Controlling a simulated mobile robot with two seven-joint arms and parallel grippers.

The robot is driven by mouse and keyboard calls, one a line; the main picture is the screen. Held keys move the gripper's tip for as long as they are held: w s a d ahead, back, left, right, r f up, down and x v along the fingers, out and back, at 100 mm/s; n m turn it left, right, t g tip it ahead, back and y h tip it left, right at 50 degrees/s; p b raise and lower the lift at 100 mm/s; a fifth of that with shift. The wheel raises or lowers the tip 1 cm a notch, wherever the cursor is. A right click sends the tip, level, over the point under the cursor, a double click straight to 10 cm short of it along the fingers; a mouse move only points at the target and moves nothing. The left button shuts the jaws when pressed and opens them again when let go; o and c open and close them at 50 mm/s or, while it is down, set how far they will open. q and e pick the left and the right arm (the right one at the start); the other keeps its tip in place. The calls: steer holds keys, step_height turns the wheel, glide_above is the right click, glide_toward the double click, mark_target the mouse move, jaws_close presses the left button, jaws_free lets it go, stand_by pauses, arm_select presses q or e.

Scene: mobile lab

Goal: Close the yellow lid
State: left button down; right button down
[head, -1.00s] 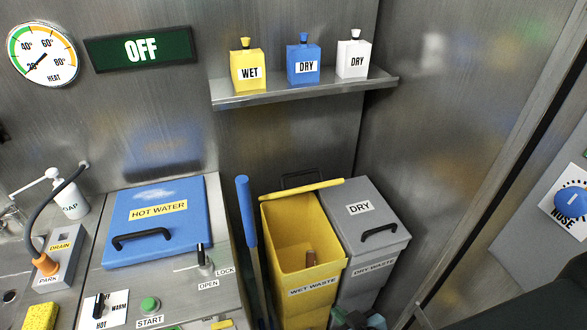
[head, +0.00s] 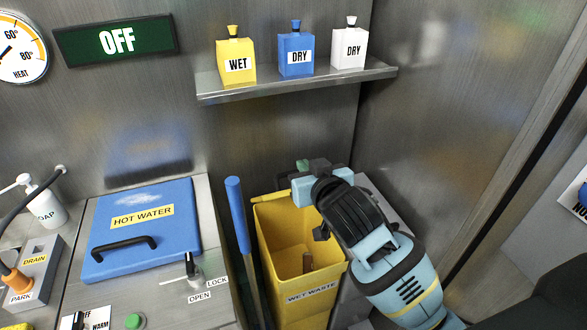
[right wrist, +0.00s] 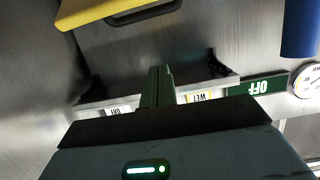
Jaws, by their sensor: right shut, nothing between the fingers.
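The yellow bin marked WET WASTE (head: 312,291) stands open beside the hot water unit. Its yellow lid (head: 268,197) is raised at the back of the bin and shows edge-on; my right arm hides much of it. In the right wrist view the lid (right wrist: 85,12) and its black handle (right wrist: 145,13) are at the top left. My right gripper (head: 303,165) is shut and empty, near the lid's upper edge on the wall side. Its closed fingers also show in the right wrist view (right wrist: 157,85), apart from the lid. My left gripper is not in view.
A grey dry bin stands right of the yellow bin, mostly behind my right arm. A shelf (head: 300,83) with several bottles is above. A blue-handled tool (head: 237,215) stands left of the bin, beside the blue HOT WATER lid (head: 145,245).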

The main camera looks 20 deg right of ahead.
glide_above(292, 172)
steer(key=w, duration=0.1)
step_height(292, 172, down, 3)
steer(key=shift+s+f, duration=0.45)
steer(key=shift+f, duration=0.3)
steer(key=shift+s+f, duration=0.6)
steer(key=shift+f, duration=0.15)
